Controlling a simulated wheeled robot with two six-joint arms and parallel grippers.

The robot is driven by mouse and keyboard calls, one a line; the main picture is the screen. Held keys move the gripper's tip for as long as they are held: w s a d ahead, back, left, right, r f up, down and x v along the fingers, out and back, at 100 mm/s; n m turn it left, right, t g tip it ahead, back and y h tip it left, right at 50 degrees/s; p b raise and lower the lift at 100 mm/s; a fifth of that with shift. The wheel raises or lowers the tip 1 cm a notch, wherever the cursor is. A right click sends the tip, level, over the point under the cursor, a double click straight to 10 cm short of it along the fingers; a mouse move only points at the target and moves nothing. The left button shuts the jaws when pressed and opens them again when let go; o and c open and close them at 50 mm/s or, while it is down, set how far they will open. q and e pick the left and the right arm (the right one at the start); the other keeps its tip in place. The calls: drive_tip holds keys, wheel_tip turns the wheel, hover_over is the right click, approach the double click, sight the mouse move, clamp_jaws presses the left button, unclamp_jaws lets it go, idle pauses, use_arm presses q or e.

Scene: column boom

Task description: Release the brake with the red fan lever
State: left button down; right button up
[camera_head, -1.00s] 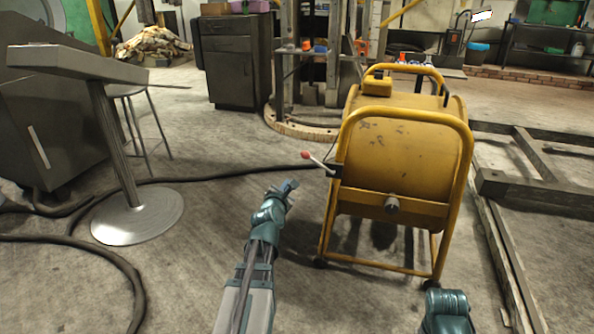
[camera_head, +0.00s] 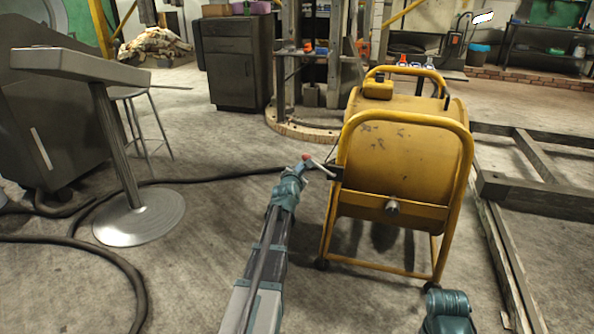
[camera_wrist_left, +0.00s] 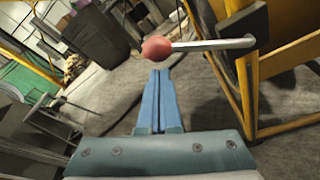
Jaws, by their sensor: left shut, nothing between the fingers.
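The lever is a thin pale rod (camera_head: 320,166) with a red knob (camera_head: 305,157) on its end, jutting left from the side of the yellow fan (camera_head: 402,150). In the left wrist view the red knob (camera_wrist_left: 157,48) and the rod (camera_wrist_left: 212,44) lie just beyond my fingertips. My left gripper (camera_head: 304,164) is at the knob in the head view. In the left wrist view its blue fingers (camera_wrist_left: 160,72) are shut together with nothing between them. I cannot tell whether they touch the knob.
A round-footed metal table (camera_head: 138,216) stands on the left, with a stool (camera_head: 138,110) behind it. A dark hose (camera_head: 215,178) runs over the floor toward the fan. Timber beams (camera_head: 536,195) lie on the right. The floor left of the fan is mostly clear.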

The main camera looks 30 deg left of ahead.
use_arm(q)
drive_tip(key=shift+r, duration=0.15)
use_arm(e)
drive_tip(key=shift+r, duration=0.15)
use_arm(q)
drive_tip(key=shift+d+r+m, duration=0.15)
drive_tip(key=shift+r+m, duration=0.1)
drive_tip(key=shift+m, duration=0.15)
use_arm(e)
drive_tip(key=shift+w+d+r, duration=0.1)
drive_tip(key=shift+d+r, duration=0.05)
drive_tip(key=shift+d, duration=0.1)
